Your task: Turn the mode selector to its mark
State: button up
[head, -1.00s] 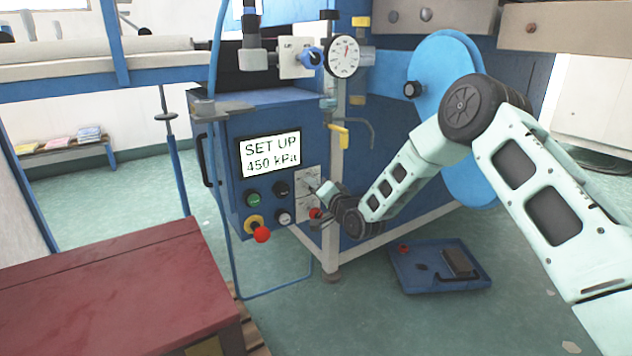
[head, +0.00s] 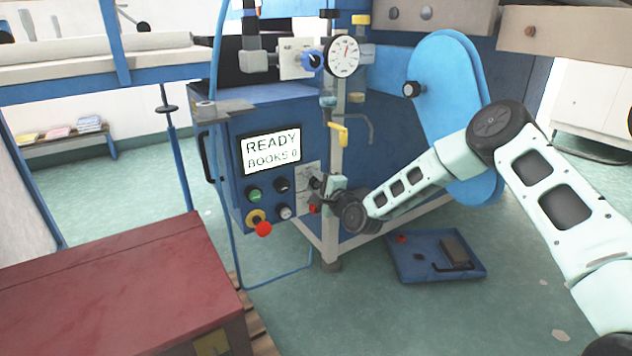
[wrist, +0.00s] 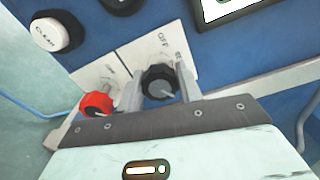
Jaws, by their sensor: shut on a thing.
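The mode selector is a black ridged knob (wrist: 159,79) on a white plate in the wrist view. "OFF" is printed above it, and more lettering beside it is partly hidden by a finger. My gripper (wrist: 160,84) has one finger on each side of the knob and is shut on it. A pale line shows on the knob's near face; which mark it meets cannot be told. In the head view my gripper (head: 323,185) is at the panel's white plate (head: 307,171) and hides most of the knob. The panel screen (head: 271,148) reads "READY BOOKS 0".
A red knob (wrist: 97,103) sits close beside my left finger. A white CLEAR button (wrist: 56,34) is farther left. A red emergency knob (head: 263,229) sticks out low on the panel. A blue tray (head: 436,259) lies on the floor. A blue hose hangs before the cabinet.

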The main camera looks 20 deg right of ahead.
jog(key=shift+m, duration=0.5)
jog(key=o, duration=1)
jog(key=shift+p+v, duration=1.5)
jog(key=shift+v, duration=2.3)
